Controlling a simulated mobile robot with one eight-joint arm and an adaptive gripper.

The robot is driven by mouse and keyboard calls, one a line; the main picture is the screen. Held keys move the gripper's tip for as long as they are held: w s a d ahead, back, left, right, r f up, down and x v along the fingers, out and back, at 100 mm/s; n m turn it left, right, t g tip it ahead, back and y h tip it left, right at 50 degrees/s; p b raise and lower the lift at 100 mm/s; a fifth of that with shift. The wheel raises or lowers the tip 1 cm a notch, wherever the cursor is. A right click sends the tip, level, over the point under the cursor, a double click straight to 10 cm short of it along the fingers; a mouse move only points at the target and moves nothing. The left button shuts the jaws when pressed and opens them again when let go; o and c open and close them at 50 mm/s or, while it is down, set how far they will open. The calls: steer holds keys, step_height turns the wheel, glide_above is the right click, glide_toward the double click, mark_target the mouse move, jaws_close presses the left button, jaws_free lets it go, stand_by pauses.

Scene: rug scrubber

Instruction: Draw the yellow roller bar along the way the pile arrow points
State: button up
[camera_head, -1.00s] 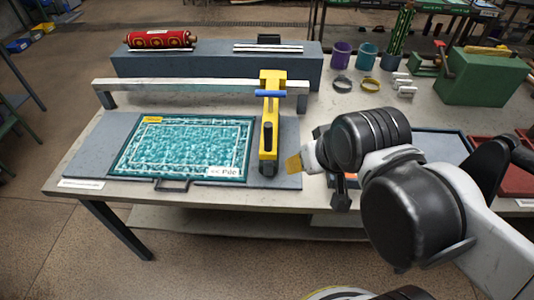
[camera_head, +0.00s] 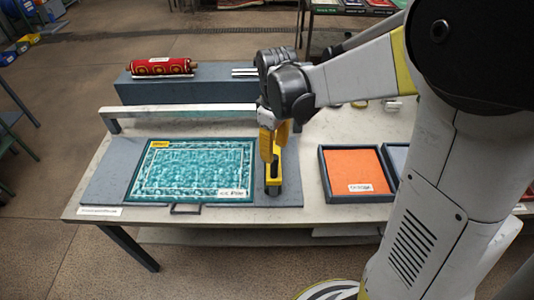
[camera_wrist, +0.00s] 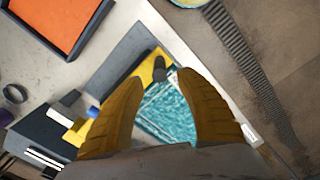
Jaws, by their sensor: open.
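The yellow roller bar (camera_head: 274,184) stands on the grey board at the right side of the teal rug (camera_head: 190,170); my arm covers its upper part in the head view. In the wrist view its yellow end and black grip (camera_wrist: 159,68) show near the fingertips, apart from them. The pile label (camera_head: 233,192) at the rug's lower right carries arrow marks that look to point left. My gripper (camera_head: 274,140) has orange fingers and hangs over the bar, pointing down. In the wrist view the gripper (camera_wrist: 160,80) is open, with nothing held between its fingers.
A metal rail (camera_head: 180,112) on legs spans behind the rug. A red rolled rug (camera_head: 160,67) lies on a grey block (camera_head: 190,90) at the back. An orange tray (camera_head: 355,170) stands to the right. A small handle (camera_head: 186,208) juts from the board's front edge.

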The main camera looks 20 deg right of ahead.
mark_target(274, 168)
step_height(274, 168, down, 9)
steer(key=shift+r+b, duration=0.1)
steer(key=shift+b, duration=0.8)
jaws_close()
